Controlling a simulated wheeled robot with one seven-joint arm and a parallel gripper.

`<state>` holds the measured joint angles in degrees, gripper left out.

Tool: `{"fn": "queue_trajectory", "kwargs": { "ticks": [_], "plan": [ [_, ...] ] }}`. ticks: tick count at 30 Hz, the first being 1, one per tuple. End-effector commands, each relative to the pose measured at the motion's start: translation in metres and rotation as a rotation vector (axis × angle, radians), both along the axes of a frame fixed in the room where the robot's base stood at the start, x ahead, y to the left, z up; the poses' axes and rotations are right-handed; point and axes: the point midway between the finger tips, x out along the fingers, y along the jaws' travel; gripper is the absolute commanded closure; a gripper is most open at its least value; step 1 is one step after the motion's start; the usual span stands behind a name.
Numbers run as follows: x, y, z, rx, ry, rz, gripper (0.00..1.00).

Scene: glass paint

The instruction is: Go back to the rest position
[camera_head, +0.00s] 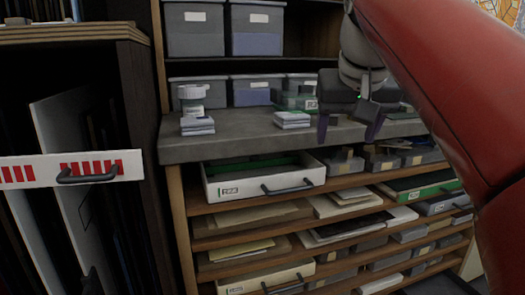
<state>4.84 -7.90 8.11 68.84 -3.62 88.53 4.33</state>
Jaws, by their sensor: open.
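My gripper (347,131) hangs at the upper right with its two dark fingers apart, pointing down over the grey worktop. Nothing shows between the fingers. My red arm comes in from the upper right and hides the right side of the view. Behind and left of the gripper, a clear green-tinted box (293,101) stands on the worktop. A short stack of pale tiles (292,119) sits just left of the gripper, apart from it.
The grey worktop (240,142) tops a wooden unit with a partly open white drawer (263,180). A white jar (192,98) and another tile stack (197,125) stand at left. Grey bins (194,30) fill the shelves behind. A red-striped white panel (72,167) with a handle juts at far left.

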Motion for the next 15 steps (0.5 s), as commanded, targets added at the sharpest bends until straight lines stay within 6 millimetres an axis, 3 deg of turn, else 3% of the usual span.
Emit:
{"fn": "queue_trajectory", "kwargs": {
  "ticks": [8,15],
  "plan": [
    [-0.057,-0.005,-0.108,-0.009,0.019,0.02,0.35],
    [-0.116,-0.013,-0.223,0.014,0.032,0.032,0.35]
  ]
}}
